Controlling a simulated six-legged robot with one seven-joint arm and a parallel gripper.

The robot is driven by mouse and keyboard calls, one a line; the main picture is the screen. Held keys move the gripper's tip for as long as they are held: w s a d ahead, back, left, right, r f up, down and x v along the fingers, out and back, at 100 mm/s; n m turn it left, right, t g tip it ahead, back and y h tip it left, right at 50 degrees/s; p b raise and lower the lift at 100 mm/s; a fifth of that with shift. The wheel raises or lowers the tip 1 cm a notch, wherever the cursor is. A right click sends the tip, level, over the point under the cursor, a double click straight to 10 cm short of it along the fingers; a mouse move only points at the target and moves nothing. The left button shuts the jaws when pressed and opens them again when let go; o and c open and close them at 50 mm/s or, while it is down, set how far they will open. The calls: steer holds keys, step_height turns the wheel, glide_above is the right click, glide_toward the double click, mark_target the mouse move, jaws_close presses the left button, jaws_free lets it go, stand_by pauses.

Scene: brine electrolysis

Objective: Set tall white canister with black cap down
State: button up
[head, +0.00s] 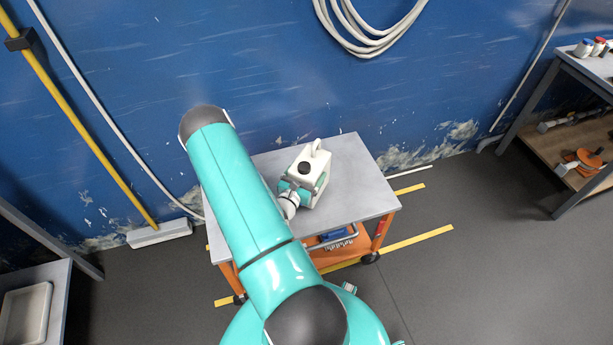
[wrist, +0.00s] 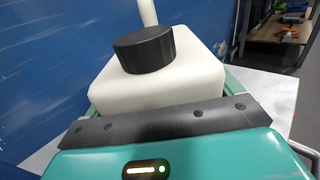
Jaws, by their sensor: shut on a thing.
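The tall white canister (head: 311,166) with a black cap (head: 305,168) is at the middle of the small grey-topped cart (head: 352,165) in the head view. It looks upright; I cannot tell whether its base touches the top. My gripper (head: 301,187) is shut on the canister from its near left side. In the wrist view the canister's white top (wrist: 170,85) and black cap (wrist: 145,49) fill the middle, with my gripper's dark bar in front. The fingertips and the canister's lower part are mostly hidden.
The cart top is clear to the right of the canister. Its orange lower shelf (head: 340,256) holds a blue item. A blue wall (head: 290,70) stands behind. A shelf table (head: 580,75) with small jars is at the right, and a white tray (head: 27,312) at the lower left.

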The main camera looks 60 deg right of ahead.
steer(key=shift+f, duration=0.7)
steer(key=o, duration=1.8)
steer(key=shift+f, duration=0.15)
steer(key=shift+c, duration=0.2)
steer(key=a, duration=1.2)
steer(key=shift+r, duration=0.2)
